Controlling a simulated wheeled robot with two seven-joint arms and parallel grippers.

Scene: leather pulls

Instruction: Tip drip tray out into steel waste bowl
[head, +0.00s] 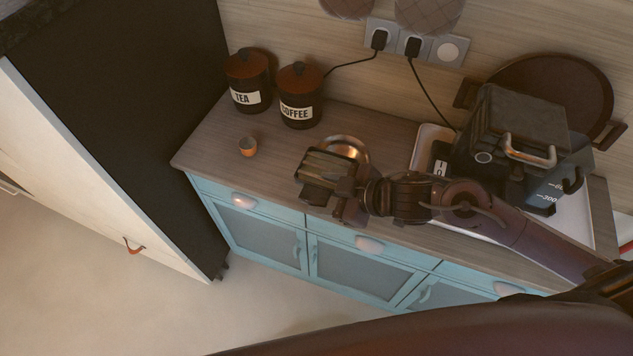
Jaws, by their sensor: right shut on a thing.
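My right gripper (340,190) is shut on the drip tray (328,166), a small dark rectangular piece with a slatted, yellowish-lit top. It holds the tray over the near left part of the steel waste bowl (353,146). The tray looks slightly tilted. The bowl is round and shiny, on the worktop; the tray and gripper hide much of it, including most of its inside. I cannot tell whether tray and bowl touch, or whether liquid is in either. My left gripper is not in view.
Tea (247,82) and coffee (299,95) canisters stand at the back left of the worktop (205,150).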

